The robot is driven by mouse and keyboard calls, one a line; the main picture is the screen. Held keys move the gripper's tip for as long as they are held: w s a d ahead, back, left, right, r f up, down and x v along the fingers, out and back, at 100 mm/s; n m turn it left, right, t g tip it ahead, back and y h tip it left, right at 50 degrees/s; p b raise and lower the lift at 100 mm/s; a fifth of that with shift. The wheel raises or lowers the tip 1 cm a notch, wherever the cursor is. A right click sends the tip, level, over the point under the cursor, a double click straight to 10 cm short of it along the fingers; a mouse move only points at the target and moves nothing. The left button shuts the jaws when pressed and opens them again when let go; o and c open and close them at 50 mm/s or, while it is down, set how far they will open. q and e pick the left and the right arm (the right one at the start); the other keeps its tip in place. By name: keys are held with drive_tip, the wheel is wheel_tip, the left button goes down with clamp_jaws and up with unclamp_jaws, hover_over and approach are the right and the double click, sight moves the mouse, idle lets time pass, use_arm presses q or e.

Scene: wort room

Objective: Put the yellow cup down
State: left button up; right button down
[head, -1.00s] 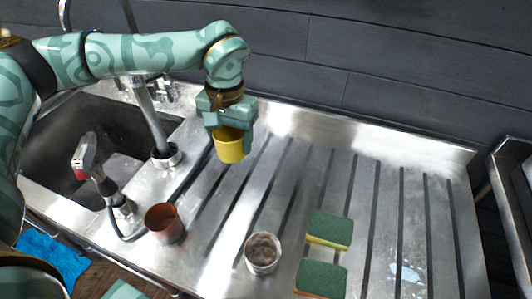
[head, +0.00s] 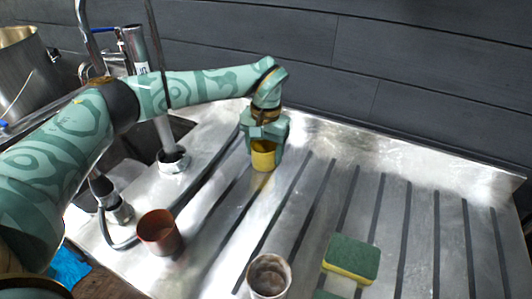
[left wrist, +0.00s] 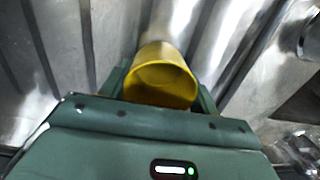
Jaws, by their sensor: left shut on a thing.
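The yellow cup (head: 263,156) is upright between the fingers of my left gripper (head: 264,148), over the ribbed steel drainboard (head: 225,215) towards its back. The gripper is shut on it. In the left wrist view the yellow cup (left wrist: 162,78) sits between the fingers with its open mouth towards the camera. I cannot tell whether the cup's base touches the steel. The far side of the cup is hidden by the fingers. My right gripper does not show.
A copper-brown cup (head: 159,232) stands at the front left and a pale metal cup (head: 269,276) at the front. Green-and-yellow sponges (head: 352,258) lie to their right. A tap (head: 172,160) rises at the left by the sink. The drainboard's right part is clear.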

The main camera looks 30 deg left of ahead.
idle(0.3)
use_arm(q)
drive_tip(key=o, duration=1)
drive_tip(key=shift+f, duration=0.1)
drive_tip(key=shift+c, duration=0.2)
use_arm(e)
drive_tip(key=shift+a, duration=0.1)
use_arm(q)
wheel_tip(320, 180, up, 12)
drive_tip(key=p, duration=0.4)
drive_tip(key=shift+d+r+p, duration=0.15)
drive_tip(key=shift+r+p, duration=0.05)
drive_tip(key=shift+p, duration=0.15)
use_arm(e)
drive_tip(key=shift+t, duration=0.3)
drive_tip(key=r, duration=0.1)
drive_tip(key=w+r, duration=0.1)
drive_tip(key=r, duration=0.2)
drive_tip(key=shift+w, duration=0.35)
use_arm(q)
drive_tip(key=shift+w+f, duration=0.1)
drive_tip(key=shift+w, duration=0.05)
